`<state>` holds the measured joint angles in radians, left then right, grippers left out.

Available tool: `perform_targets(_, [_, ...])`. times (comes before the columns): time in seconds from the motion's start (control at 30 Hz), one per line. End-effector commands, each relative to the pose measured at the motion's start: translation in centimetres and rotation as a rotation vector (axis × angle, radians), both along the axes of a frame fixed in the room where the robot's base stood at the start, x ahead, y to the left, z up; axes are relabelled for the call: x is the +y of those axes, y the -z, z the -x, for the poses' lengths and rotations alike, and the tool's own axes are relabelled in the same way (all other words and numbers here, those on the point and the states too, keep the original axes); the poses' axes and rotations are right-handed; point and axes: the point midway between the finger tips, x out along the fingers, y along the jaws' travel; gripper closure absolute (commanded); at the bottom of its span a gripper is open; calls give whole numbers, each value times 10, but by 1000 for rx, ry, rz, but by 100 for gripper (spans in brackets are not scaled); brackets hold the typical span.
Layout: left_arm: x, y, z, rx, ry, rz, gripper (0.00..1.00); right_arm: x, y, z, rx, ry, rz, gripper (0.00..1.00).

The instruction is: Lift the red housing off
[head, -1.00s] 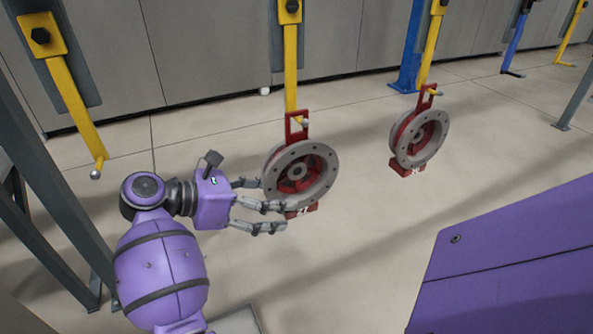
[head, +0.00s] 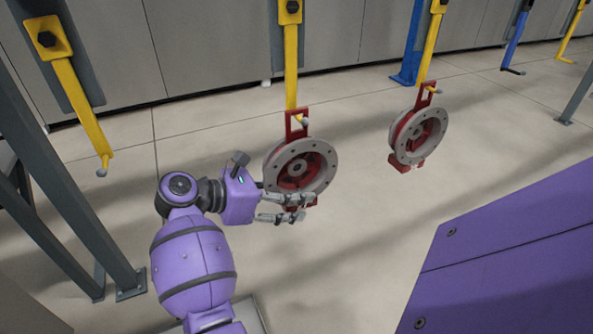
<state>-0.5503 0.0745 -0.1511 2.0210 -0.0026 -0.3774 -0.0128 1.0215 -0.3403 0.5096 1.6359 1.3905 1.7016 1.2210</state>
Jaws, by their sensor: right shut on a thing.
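The red housing (head: 299,168) has a grey bolted ring and a red frame on top. It hangs from a yellow hook (head: 291,70) in the middle of the head view, the frame still around the hook's ball-tipped end. My right gripper (head: 303,207) is at its lower edge, shut on the red block at its bottom. The fingers partly hide that block. My left gripper is not in view.
A second red housing (head: 418,136) hangs from another yellow hook (head: 433,50) to the right. An empty yellow hook (head: 80,110) hangs at the left, near grey posts (head: 75,205). The floor below is clear.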

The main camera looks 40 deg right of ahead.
Motion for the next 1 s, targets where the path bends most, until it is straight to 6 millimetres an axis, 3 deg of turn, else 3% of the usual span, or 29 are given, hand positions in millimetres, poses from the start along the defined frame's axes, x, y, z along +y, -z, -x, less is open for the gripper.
perform_targets(0.03, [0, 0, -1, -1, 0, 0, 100, 0, 0, 0, 0, 0, 0, 87])
perform_targets(0.13, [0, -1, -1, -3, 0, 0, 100, 0, 0, 0, 0, -1, 0, 100])
perform_targets(0.57, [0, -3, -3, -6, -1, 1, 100, 0, -7, -1, -6, -1, 7, 100])
perform_targets(0.9, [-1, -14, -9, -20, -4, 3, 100, -4, -45, -3, -11, -9, 7, 100])
perform_targets(1.0, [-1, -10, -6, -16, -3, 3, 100, -4, -39, -1, -5, -9, 6, 100])
